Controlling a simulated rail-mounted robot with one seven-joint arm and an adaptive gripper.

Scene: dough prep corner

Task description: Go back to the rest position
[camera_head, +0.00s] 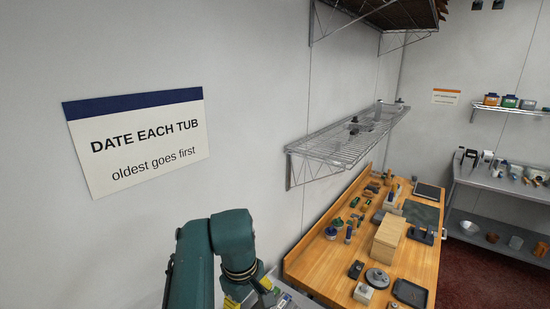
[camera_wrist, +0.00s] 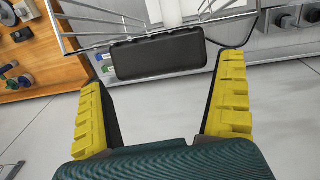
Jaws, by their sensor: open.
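My gripper (camera_wrist: 162,110) is open in the wrist view, with its two yellow ribbed fingers wide apart. Nothing is between the fingertips except the view of a black flat rectangular thing (camera_wrist: 158,54) and pale floor beyond. In the head view my green arm stands at the bottom centre, left of the wooden table (camera_head: 317,262). The gripper's fingers are mostly hidden there below the arm; only a little yellow shows.
The table carries a wooden block (camera_head: 389,238), a round grey disc (camera_head: 377,278) and several small items. A wire shelf (camera_head: 345,138) hangs on the wall above it. A metal bench (camera_head: 500,186) stands at the right. A sign (camera_head: 137,138) is on the left wall.

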